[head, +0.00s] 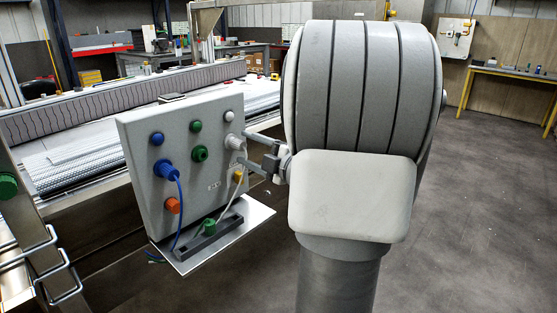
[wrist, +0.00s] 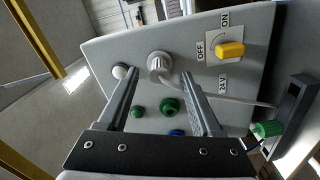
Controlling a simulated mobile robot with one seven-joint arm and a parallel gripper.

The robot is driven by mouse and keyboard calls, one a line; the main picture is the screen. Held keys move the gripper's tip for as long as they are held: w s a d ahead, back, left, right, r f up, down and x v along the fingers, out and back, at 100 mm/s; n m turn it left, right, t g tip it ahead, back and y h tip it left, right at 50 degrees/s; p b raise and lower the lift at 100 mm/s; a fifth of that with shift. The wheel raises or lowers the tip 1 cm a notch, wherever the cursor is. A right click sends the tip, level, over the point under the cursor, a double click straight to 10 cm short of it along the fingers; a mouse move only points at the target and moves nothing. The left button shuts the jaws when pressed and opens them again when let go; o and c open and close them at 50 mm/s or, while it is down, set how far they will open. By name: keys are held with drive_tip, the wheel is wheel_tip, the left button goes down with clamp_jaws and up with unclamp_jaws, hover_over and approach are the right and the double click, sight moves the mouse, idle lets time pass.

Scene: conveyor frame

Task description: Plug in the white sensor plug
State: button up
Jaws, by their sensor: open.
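The white sensor plug (head: 234,142) is at the right side of the grey panel (head: 142,136), under a small white round button or lamp (head: 229,115). In the wrist view the white plug (wrist: 158,65) stands out from the panel face, with no clear gap behind it. Its pale cable runs from it toward the dark holder. My gripper (head: 246,148) is open in front of the panel. In the wrist view my gripper's fingers (wrist: 158,76) lie on either side of the plug, apart from it. The depth between fingertips and plug is hard to judge.
A blue plug (head: 166,169) with a cable, a green socket (head: 200,153) and an orange fitting (head: 172,205) are on the panel. A yellow OFF/ON switch (wrist: 230,50) is near the white plug. A green plug (head: 209,226) is in the dark holder (head: 230,229) on the shelf below.

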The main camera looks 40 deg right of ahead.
drive_tip(key=s+d+p, duration=0.1)
drive_tip(key=s, duration=1.5)
drive_tip(key=shift+p, duration=0.4)
drive_tip(key=shift+w+d, duration=0.1)
